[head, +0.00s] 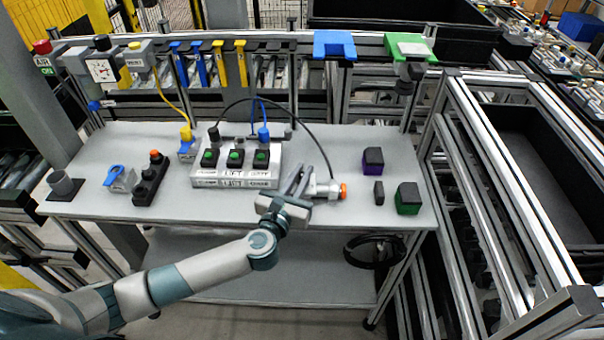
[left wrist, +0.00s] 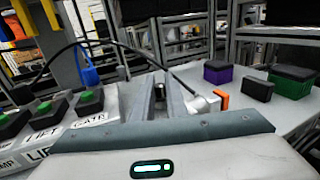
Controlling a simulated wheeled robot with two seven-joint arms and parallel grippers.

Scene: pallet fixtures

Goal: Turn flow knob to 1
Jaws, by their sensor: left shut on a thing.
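My right gripper is not in view.
The white panel (head: 236,178) with several green buttons stands left of the gripper. A black cable arches above it to the fitting. Purple (head: 372,161) and green (head: 408,198) blocks and a small black block (head: 379,191) stand right. A blue-handled valve (head: 117,173) is far left.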

